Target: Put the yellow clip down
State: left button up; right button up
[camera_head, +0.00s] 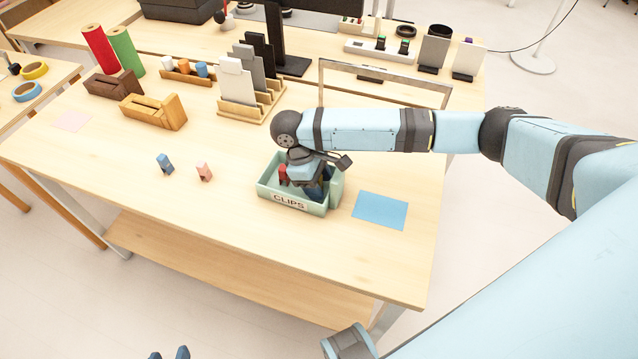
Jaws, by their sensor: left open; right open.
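A pale green tray labelled CLIPS (290,203) stands near the front of the table. My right gripper (316,190) points down into this tray and is open. It hides much of the tray's inside. A red clip (283,174) shows inside the tray at the left. I cannot make out a yellow clip; the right gripper may hide it. My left gripper (169,354) only just shows at the bottom edge, below the table's front. It is open, and nothing shows between its fingertips.
The front left tabletop is mostly clear.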

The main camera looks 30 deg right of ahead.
jog(key=p+v, duration=0.1)
jog(key=v, duration=1)
jog(key=shift+w+r, duration=0.15)
jog(key=shift+r, duration=0.2)
jog(key=shift+a, duration=0.15)
